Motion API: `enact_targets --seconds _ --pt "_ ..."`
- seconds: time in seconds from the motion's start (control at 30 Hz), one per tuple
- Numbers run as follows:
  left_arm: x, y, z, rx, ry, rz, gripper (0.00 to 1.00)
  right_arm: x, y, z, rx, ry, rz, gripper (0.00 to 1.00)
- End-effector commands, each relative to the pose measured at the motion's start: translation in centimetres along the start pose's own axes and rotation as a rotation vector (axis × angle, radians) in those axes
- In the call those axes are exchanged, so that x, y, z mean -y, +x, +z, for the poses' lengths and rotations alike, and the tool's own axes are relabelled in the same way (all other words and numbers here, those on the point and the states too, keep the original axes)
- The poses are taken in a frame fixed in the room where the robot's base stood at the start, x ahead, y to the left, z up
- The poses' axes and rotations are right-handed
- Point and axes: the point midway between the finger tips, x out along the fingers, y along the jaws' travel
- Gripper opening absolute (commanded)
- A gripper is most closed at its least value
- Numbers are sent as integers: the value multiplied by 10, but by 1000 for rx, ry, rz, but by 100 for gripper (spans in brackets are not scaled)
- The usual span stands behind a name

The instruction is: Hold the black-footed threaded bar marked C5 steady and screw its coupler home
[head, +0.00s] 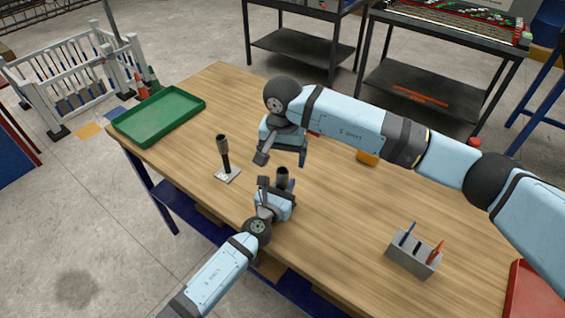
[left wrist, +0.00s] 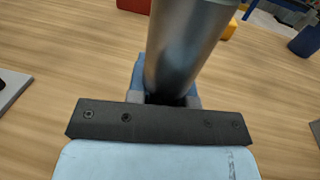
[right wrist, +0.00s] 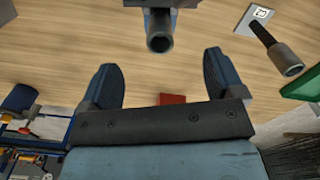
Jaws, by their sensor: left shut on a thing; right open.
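My left gripper (head: 273,186) is shut on an upright threaded bar. A grey coupler (head: 283,174) tops this bar; it fills the upper middle of the left wrist view (left wrist: 187,45). The bar's foot and any C5 mark are hidden or unreadable. My right gripper (head: 282,157) is open and empty, behind and above that coupler. In the right wrist view its two fingers are spread (right wrist: 158,78), and the coupler's hollow end (right wrist: 160,43) shows beyond them, apart from both. I cannot tell how far the coupler is screwed on.
A second bar with a dark coupler (head: 223,145) stands on a pale plate (head: 228,175) to the left. A green tray (head: 160,114) lies at the table's far left. A grey holder (head: 413,258) with tools, a yellow object (head: 367,158) and a red tray (head: 533,292) are to the right.

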Motion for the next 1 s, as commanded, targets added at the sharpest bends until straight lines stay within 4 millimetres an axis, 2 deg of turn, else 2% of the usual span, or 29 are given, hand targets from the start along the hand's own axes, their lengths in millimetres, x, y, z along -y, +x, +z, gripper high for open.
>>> enact_targets --seconds 0.03,0.2,0.4,0.57,0.8,0.83,0.93,0.97,1.0 --pt "0 0 0 0 0 0 0 0 -13 -1 -4 0 -1 88" --pt "0 0 0 0 0 0 0 0 -49 0 -3 -1 0 88" --pt "0 0 0 0 0 0 0 0 -77 0 -2 -1 0 88" --pt "0 0 0 0 0 0 0 0 -85 0 0 0 1 88" --pt "0 0 0 0 0 0 0 0 -85 0 0 0 1 88" --pt "0 0 0 0 0 0 22 0 -85 0 0 0 1 88" --pt "0 0 0 0 0 0 45 0 -85 0 0 0 1 88" --pt "0 0 0 0 0 0 50 0 -85 0 0 0 1 88" --pt "0 0 0 0 0 0 50 0 -85 0 0 0 1 88"
